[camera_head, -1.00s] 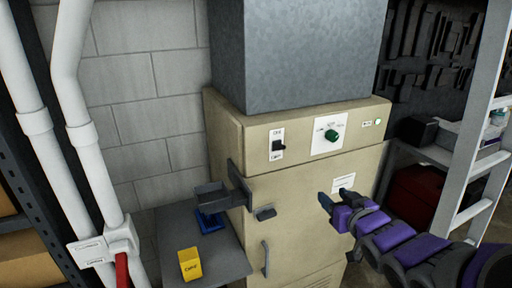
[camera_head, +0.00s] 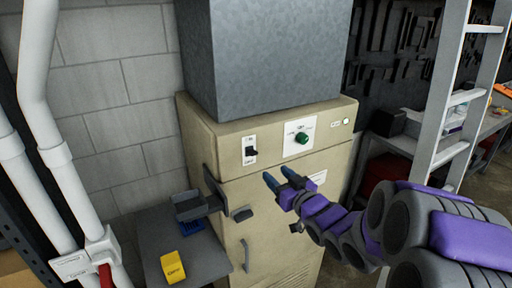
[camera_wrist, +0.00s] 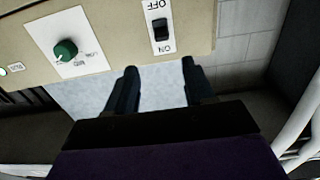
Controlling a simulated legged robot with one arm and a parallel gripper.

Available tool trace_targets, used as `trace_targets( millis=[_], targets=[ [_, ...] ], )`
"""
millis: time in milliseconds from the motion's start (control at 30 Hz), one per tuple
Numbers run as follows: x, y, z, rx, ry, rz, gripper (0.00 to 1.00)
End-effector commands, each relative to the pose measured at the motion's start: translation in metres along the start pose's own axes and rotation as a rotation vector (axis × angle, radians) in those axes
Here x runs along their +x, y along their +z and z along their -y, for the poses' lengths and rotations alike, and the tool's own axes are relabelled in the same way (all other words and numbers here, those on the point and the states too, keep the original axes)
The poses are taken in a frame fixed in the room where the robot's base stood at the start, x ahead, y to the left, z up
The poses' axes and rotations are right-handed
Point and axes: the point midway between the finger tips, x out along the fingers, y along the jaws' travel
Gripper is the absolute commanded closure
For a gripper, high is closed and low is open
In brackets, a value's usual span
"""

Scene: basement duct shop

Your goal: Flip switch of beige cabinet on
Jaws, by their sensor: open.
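The beige cabinet (camera_head: 205,135) stands in the middle of the head view. Its black switch (camera_head: 251,152) sits on a white plate at the upper left of the front, with ON above and OFF below. In the wrist view the switch (camera_wrist: 161,31) appears upside down, with ON on the side nearer the fingers. I cannot tell its lever position for certain. My gripper (camera_head: 279,176) is open and empty, in front of the cabinet, below and right of the switch in the head view. In the wrist view its fingertips (camera_wrist: 159,68) are apart, below the switch, not touching it.
A green knob (camera_head: 302,138) and a small round lamp (camera_head: 346,121) are right of the switch. A grey bracket with a tray (camera_head: 190,207) juts out at the cabinet's left, above a side shelf with a yellow box (camera_head: 172,267). A ladder (camera_head: 455,100) stands right.

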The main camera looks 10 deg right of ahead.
Motion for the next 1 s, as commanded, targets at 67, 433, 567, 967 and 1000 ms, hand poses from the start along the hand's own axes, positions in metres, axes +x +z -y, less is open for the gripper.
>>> trace_targets(
  millis=[67,433,567,967,1000],
  targets=[
    [0.006,-0.002,0.001,0.000,-0.003,0.006,0.47],
    [0.029,-0.001,0.000,-0.002,0.003,0.008,0.47],
    [0.036,-0.003,0.001,-0.006,-0.002,0.002,0.47],
    [0.097,0.001,0.003,-0.004,-0.004,-0.001,0.47],
    [0.103,0.000,0.003,-0.005,-0.005,-0.003,0.47]
  ],
)
